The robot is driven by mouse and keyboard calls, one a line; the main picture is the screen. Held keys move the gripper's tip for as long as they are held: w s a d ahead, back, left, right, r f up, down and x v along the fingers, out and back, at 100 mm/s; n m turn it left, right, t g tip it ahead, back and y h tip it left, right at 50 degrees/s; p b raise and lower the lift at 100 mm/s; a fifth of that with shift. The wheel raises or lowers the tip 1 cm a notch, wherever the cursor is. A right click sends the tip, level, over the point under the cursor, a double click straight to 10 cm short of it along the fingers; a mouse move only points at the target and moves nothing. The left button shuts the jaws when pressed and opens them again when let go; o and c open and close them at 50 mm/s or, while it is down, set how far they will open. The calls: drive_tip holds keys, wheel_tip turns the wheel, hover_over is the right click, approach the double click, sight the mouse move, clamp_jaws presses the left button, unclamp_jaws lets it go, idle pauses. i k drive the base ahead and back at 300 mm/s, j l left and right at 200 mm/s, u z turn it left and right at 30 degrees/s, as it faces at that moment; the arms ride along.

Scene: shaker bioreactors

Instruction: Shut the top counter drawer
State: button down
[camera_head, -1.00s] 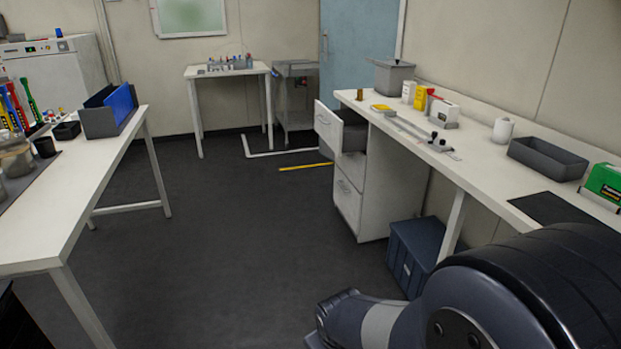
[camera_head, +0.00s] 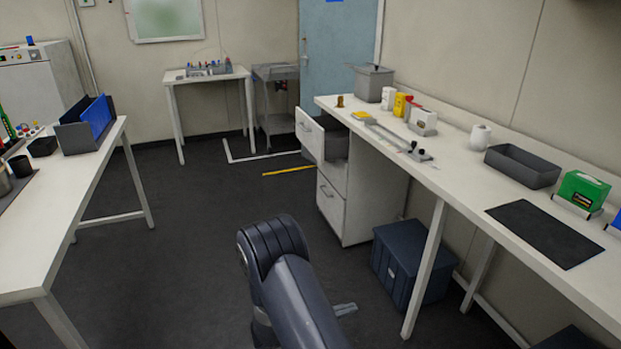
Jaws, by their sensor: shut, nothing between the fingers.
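The top counter drawer (camera_head: 310,134) is pulled open from the white drawer unit (camera_head: 375,195) under the right-hand counter. Its white front stands out to the left and its grey inside shows behind it. The lower drawer (camera_head: 330,204) looks shut. My arm reaches up from the bottom middle of the picture. Only a small grey part of my gripper (camera_head: 345,309) shows past the arm, low over the floor. It is shut and empty, nearer to me than the drawer and apart from it.
A dark blue bin (camera_head: 410,262) stands under the right counter (camera_head: 455,165), beside the drawer unit. A white table (camera_head: 75,205) runs along the left. The dark floor (camera_head: 200,240) between them is clear. A small table (camera_head: 205,78) stands at the back.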

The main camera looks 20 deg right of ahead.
sight(337, 130)
drive_tip(key=i+l, duration=0.15)
drive_tip(key=i, duration=1.5)
drive_tip(key=i+l+z, duration=0.1)
drive_tip(key=i, duration=1.5)
